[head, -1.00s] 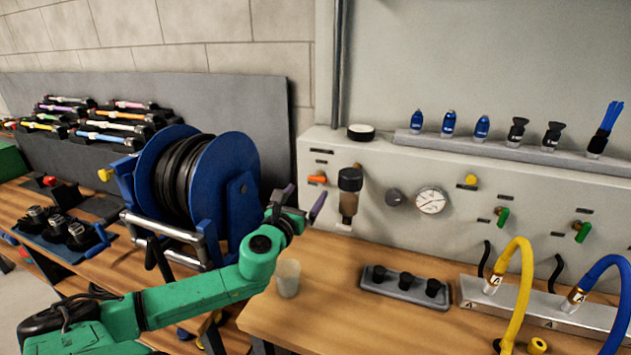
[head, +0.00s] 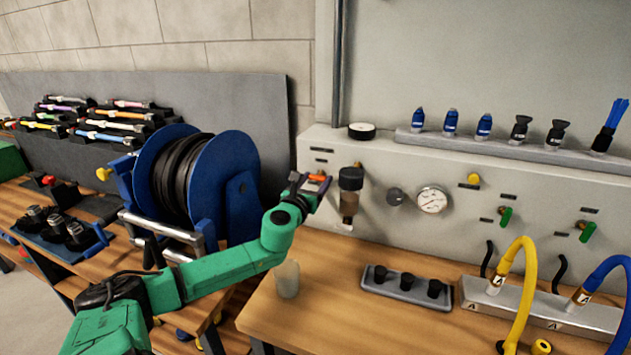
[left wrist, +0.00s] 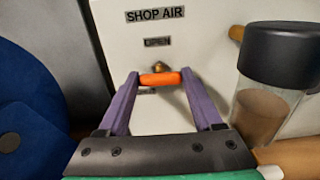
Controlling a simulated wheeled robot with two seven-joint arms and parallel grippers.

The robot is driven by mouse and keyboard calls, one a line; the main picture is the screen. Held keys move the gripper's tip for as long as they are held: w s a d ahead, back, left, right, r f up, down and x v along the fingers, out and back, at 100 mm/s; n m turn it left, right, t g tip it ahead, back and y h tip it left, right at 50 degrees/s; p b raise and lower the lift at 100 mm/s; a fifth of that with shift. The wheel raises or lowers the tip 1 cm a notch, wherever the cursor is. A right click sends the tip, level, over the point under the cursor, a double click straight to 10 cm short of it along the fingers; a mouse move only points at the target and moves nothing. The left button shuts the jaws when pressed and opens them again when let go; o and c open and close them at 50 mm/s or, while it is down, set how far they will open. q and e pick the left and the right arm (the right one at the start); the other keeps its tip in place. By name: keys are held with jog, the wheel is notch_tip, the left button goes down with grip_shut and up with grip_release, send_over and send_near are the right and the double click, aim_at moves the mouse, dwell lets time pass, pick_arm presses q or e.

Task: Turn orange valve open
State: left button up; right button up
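The orange valve (head: 317,178) is on the left part of the grey panel; its handle lies horizontal. In the left wrist view the orange handle (left wrist: 160,79) sits between the tips of my left gripper's purple fingers (left wrist: 160,76), one at each end, with a slight gap at each side. The left gripper (head: 312,184) is open around the handle. An "OPEN" label (left wrist: 157,42) is above the valve, under a "SHOP AIR" label (left wrist: 155,15). A lower label is partly hidden behind the handle. My right gripper is not in view.
A black-topped filter bowl (head: 350,190) stands close to the right of the valve. A blue hose reel (head: 225,180) is to the left. A translucent cup (head: 287,279) stands on the bench below my arm. Bench around the cup is clear.

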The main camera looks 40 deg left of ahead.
pick_arm(q)
jog(key=c, duration=0.4)
jog(key=shift+c, duration=0.2)
jog(key=shift+n, duration=0.3)
jog(key=n, duration=0.6)
jog(key=shift+n, duration=0.3)
jog(key=n, duration=0.5)
jog(key=shift+n+p, duration=0.3)
jog(key=n, duration=0.5)
jog(key=shift+p, duration=0.3)
jog(key=o, duration=1.4)
jog(key=shift+c, duration=0.2)
